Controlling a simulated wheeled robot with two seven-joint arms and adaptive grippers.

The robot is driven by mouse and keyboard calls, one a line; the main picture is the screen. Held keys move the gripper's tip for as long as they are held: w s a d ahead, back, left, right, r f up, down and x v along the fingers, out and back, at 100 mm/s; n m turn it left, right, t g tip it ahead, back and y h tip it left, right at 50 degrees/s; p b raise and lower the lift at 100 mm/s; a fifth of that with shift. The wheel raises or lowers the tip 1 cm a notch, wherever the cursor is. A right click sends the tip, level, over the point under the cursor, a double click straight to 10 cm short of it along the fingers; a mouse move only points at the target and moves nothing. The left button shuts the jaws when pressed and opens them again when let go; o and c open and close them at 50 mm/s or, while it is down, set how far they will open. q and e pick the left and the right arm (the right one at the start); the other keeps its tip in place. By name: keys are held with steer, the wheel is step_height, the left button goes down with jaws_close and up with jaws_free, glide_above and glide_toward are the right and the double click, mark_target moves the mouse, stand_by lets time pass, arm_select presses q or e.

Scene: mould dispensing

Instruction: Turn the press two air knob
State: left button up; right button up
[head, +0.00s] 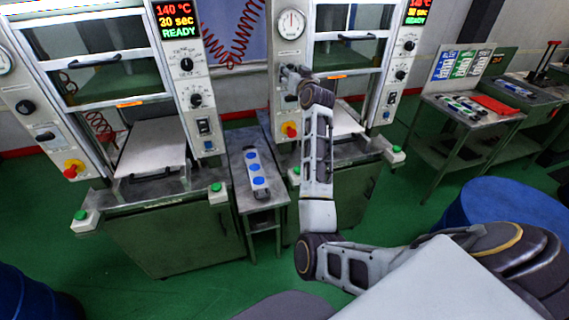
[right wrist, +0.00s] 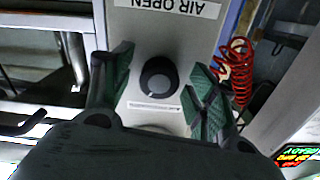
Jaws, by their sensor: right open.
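Press two (head: 345,55) is the right-hand press in the head view. My right arm reaches up to its left column, and my right gripper (head: 288,76) is at that panel, hiding the knob there. In the right wrist view, the round black air knob (right wrist: 158,80) is on a pale panel, below an upside-down "AIR OPEN" label (right wrist: 178,6). The open green-padded fingers of the right gripper (right wrist: 160,62) are on either side of the knob, with visible gaps. My left gripper is not in view.
A round gauge (head: 291,24) is above the gripper and a red button (head: 290,129) below it. A narrow table (head: 245,200) with a blue-dotted mould stands between the presses. A red coiled hose (right wrist: 237,72) hangs right of the panel in the wrist view.

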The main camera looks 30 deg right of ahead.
steer(key=shift+f+n+b, duration=0.1)
steer(key=shift+n+b, duration=0.65)
steer(key=shift+n, duration=0.25)
steer(key=shift+b+v, duration=0.75)
steer(key=shift+v, duration=6.1)
steer(key=a+f+n+g+y, duration=0.1)
steer(key=a+f, duration=0.3)
steer(key=f, duration=0.8)
steer(key=a+f+n+g+y, duration=0.1)
steer(key=a+f+g, duration=0.3)
steer(key=f, duration=0.8)
steer(key=shift+s+f+n+y, duration=0.3)
steer(key=shift+s+y, duration=0.15)
steer(key=shift+y, duration=0.15)
